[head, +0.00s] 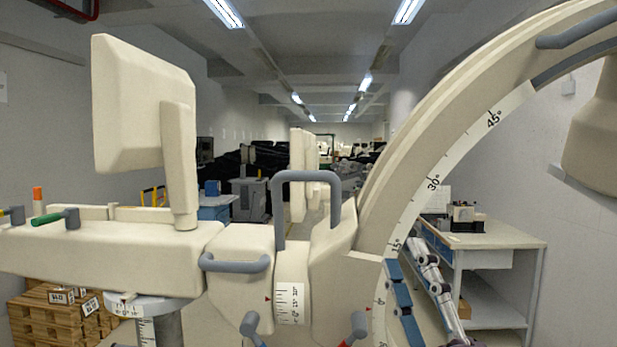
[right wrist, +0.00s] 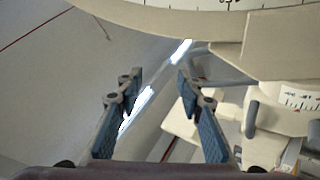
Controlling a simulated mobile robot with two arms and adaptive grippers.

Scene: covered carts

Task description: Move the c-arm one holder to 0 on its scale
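The cream c-arm (head: 450,115) rises to the right in the head view. Its curved scale reads 45°, 30°, 15° and 0 downward, and a small red pointer on the holder (head: 340,265) sits beside the scale close to 0. The holder's drum (head: 292,300) has a second small scale with a red pointer. A grey loop handle (head: 307,178) stands on top. My right gripper (head: 405,252) is open and empty just right of the c-arm's lower arc. In the right wrist view, its fingers (right wrist: 160,78) are apart below the arc (right wrist: 190,18). My left gripper is not in view.
A grey side handle (head: 235,264), a blue-ended lever (head: 250,328) and a red-ended lever (head: 355,328) are on the machine. A monitor-like box (head: 140,105) stands at left. A workbench (head: 490,240) is behind my right gripper. Wooden boxes (head: 55,310) are at lower left.

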